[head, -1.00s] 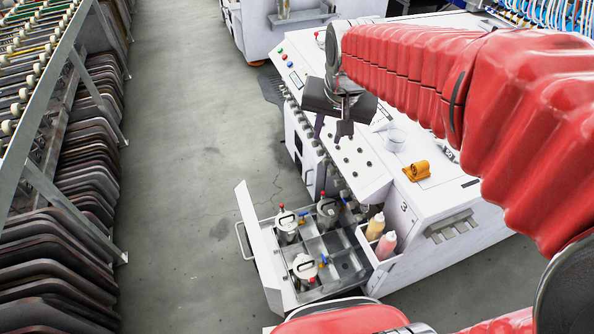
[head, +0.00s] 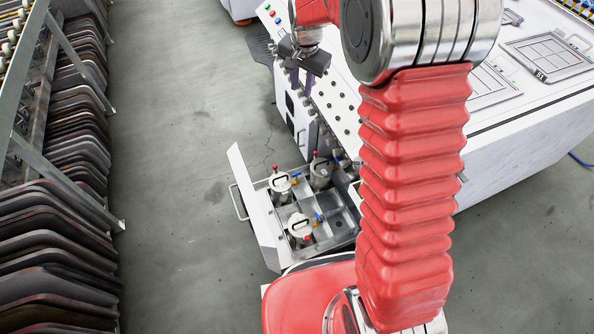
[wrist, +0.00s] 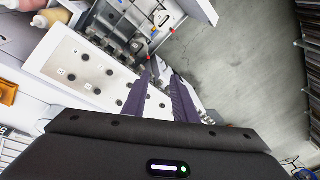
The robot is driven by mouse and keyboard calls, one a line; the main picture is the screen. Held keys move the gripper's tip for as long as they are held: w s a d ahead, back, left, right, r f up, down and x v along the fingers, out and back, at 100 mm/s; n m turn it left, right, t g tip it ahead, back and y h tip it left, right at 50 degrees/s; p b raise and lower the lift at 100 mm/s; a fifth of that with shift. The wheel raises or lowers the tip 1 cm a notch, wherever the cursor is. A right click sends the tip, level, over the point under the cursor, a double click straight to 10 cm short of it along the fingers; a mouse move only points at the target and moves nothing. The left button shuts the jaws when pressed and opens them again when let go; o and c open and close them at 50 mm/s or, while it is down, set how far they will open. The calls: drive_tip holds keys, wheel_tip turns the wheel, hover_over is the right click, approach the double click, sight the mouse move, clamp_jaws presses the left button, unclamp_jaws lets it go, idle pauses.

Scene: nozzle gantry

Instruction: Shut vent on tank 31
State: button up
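Three tanks with pale lids stand in an open drawer (head: 262,222): a left one (head: 279,183), a back one (head: 320,172) and a front one (head: 299,226). Red and blue vent fittings show by their lids. I cannot read any number, so I cannot tell which is tank 31. My gripper (head: 300,80) is above the white machine's sloping panel, behind and above the drawer, apart from the tanks. Its two dark fingers stand apart with nothing between them. In the wrist view the fingers (wrist: 163,72) point towards the drawer, where one pale lid (wrist: 166,18) shows.
The white machine (head: 347,88) has a panel of dark knobs beside the drawer. Racks of dark plates (head: 65,230) line the left. The grey floor (head: 180,170) between is clear. Bottles (wrist: 52,16) and an orange cloth (wrist: 8,92) show in the wrist view.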

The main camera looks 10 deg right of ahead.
drive_tip(key=w+f+m, duration=0.2)
drive_tip(key=w+f, duration=0.3)
drive_tip(key=f, duration=0.5)
drive_tip(key=m+g, duration=0.2)
drive_tip(key=m, duration=0.3)
hover_over(297, 174)
wheel_tip(297, 174, down, 32)
drive_tip(key=shift+w+r, duration=0.15)
drive_tip(key=shift+r, duration=0.05)
drive_tip(key=shift+f, duration=6.9)
drive_tip(key=shift+c, duration=0.5)
clamp_jaws()
